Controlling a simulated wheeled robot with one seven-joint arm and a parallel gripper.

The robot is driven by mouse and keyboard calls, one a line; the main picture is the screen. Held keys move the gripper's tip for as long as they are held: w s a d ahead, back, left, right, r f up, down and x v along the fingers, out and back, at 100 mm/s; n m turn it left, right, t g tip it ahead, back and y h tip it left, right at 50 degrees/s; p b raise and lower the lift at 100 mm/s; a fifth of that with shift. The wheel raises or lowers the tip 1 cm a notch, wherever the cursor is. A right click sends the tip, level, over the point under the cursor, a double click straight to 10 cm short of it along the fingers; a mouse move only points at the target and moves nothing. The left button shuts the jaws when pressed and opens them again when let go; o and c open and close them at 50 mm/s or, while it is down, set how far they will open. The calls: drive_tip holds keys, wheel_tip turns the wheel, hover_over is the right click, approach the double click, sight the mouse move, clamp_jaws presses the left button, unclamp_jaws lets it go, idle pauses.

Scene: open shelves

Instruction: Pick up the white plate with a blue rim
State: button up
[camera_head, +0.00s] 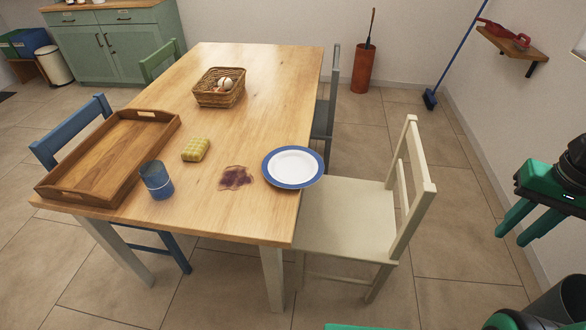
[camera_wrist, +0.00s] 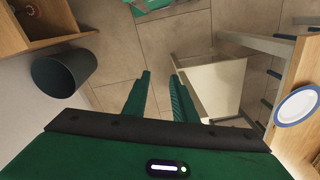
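The white plate with a blue rim (camera_head: 292,167) lies flat on the wooden table (camera_head: 270,100), at its right edge and slightly overhanging it. It also shows at the right side of the wrist view (camera_wrist: 297,105). My gripper (camera_head: 518,228) is at the far right of the head view, well apart from the plate, beyond the cream chair. In the wrist view my gripper's two green fingers (camera_wrist: 160,85) stand apart with only floor between them, so it is open and empty.
A cream chair (camera_head: 350,217) stands at the table's right side, below the plate. A wall shelf (camera_head: 510,48) is at right.

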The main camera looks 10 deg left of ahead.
drive_tip(key=w+a+f+n+t+y, duration=0.1)
drive_tip(key=w+a+f+n+y, duration=0.25)
drive_tip(key=w+a+f, duration=0.9)
drive_tip(key=w+a+f+m+t+y, duration=0.1)
drive_tip(key=w+a+y, duration=0.1)
drive_tip(key=w+a, duration=0.3)
drive_tip(key=w+a+f+m+t+y, duration=0.1)
drive_tip(key=w+a+y, duration=0.2)
drive_tip(key=a, duration=0.8)
drive_tip(key=w+a+f+m+t+y, duration=0.1)
drive_tip(key=w+a+f+m+y, duration=0.1)
drive_tip(key=w+a, duration=0.5)
drive_tip(key=shift+a+t+y, duration=0.4)
drive_tip(key=shift+a+y, duration=0.05)
drive_tip(key=shift+a, duration=0.35)
clamp_jaws()
